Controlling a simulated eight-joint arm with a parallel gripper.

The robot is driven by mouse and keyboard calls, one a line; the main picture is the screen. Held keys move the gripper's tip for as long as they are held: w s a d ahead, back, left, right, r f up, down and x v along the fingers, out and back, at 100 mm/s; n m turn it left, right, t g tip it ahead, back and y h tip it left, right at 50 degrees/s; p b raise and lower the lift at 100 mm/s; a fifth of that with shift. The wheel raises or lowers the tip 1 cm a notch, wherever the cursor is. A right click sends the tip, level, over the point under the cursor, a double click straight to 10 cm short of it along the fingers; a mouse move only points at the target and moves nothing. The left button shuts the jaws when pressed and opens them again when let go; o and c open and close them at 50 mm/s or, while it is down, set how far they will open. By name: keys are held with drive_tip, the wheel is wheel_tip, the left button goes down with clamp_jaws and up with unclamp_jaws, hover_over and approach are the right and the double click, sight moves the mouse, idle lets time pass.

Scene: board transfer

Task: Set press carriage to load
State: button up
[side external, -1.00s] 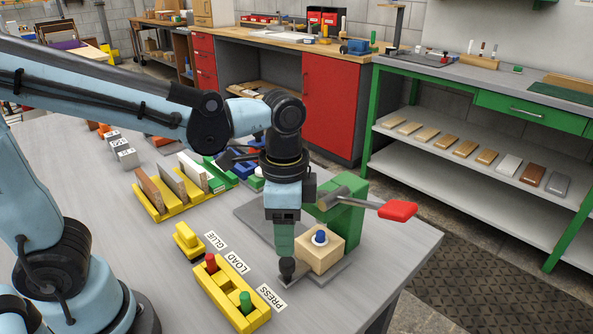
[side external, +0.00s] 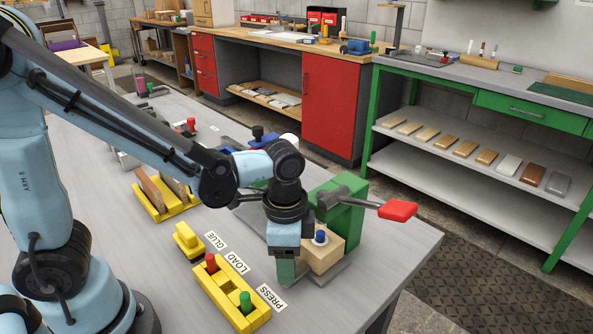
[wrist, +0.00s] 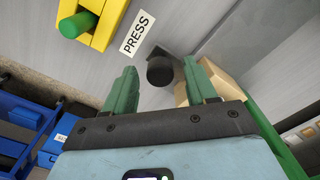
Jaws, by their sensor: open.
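The press is a green frame (side external: 345,215) with a grey lever and red handle (side external: 398,210). A wooden block (side external: 322,257) with a blue knob on top (side external: 320,237) sits on a grey plate at its front. In the wrist view a dark round knob (wrist: 160,70), seemingly the carriage handle, stands beside the wooden block (wrist: 222,82). My gripper (side external: 287,272) is low at the left of the block. In the wrist view my gripper (wrist: 160,82) is open, its green fingers on either side of the knob, with gaps. The knob is hidden in the side view.
A yellow holder (side external: 232,293) with red and green pegs stands in front, near the LOAD (side external: 237,262) and PRESS (side external: 271,297) labels. A smaller yellow piece (side external: 188,240) is by the GLUE label (side external: 215,240). A yellow rack (side external: 155,207) holds boards further left.

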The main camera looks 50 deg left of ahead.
clamp_jaws()
drive_tip(key=a, duration=1.1)
unclamp_jaws()
wheel_tip(320, 180, up, 12)
idle(1.1)
